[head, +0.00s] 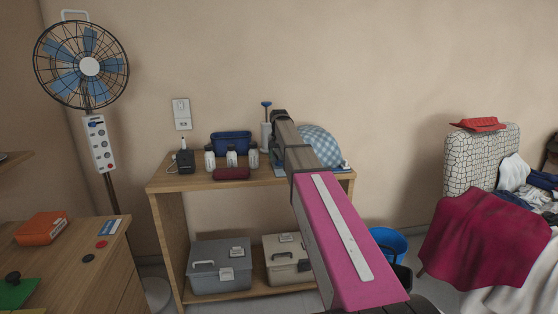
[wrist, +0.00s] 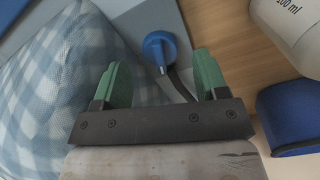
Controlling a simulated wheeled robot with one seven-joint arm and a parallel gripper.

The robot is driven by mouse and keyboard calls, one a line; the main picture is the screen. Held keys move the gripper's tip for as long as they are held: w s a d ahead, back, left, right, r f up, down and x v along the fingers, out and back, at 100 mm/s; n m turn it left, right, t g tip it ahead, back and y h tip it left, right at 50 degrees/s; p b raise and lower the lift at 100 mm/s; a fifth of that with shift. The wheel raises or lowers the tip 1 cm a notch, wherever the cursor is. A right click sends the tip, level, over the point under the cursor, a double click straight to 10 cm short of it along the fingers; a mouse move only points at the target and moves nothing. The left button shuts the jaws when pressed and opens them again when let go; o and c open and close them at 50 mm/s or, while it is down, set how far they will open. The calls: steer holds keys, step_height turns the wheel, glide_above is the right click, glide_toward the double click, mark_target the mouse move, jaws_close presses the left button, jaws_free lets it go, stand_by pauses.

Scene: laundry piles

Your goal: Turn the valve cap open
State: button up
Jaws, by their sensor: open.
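My gripper (wrist: 162,68) is open in the wrist view, with a green finger on each side and nothing between them in its grasp. A round blue knob (wrist: 159,46), which looks like the valve cap, shows just beyond the fingertips, roughly midway between them. It has a short metallic stem, and a dark curved strip lies beside it. I see no contact between the fingers and the knob. In the head view my arm hides the gripper, and I cannot tell where this knob is there.
Blue checkered cloth (wrist: 42,85) lies close left of the gripper; a white container (wrist: 292,30) marked 100 ml and a blue object (wrist: 290,118) are at right. The wooden shelf (head: 185,182) also holds several white bottles, a blue bin (head: 231,143) and a dark red item (head: 231,174).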

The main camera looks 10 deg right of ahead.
mark_target(279, 159)
step_height(279, 159, up, 9)
steer(key=shift+f, duration=0.2)
steer(key=shift+s, duration=0.1)
steer(key=shift+c, duration=0.4)
